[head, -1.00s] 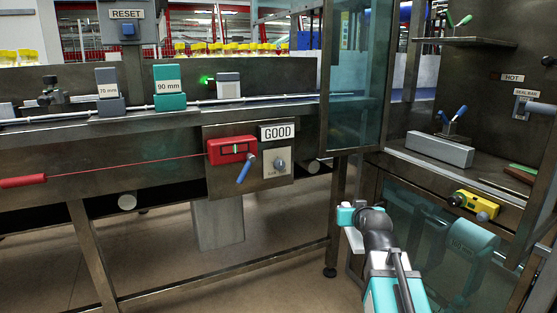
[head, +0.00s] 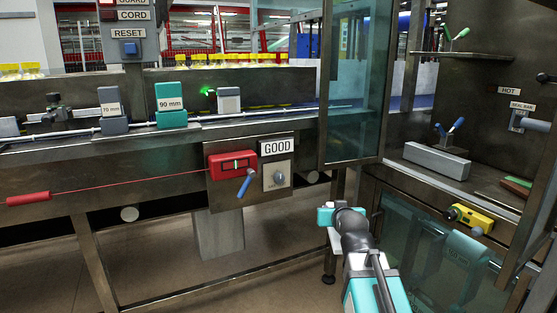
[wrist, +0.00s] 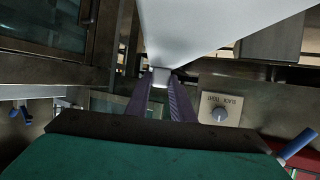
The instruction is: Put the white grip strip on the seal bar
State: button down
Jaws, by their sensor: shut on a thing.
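My gripper (wrist: 161,92) is shut on a white piece (wrist: 205,35), which I take to be the grip strip. It fills the upper middle of the wrist view, beyond the fingers. In the head view my gripper shows from behind at the end of my arm, low and right of centre, and a small white edge (head: 336,240) shows beside it. A long light-grey block (head: 437,161) lies on the bench at the right, apart from the gripper. It may be the seal bar. A SEAL BAR label (head: 522,106) is on the panel above, over a blue-handled switch.
A glass guard door (head: 350,85) stands between the conveyor (head: 60,150) and the right-hand bench. A yellow device (head: 468,218) sits on the bench front. A blue-handled clamp (head: 449,131) stands behind the grey block. A red pull-cord switch (head: 232,164) is at the left.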

notch_tip(320, 180, up, 27)
jog(key=p, duration=2.6)
jog(key=shift+a, duration=0.1)
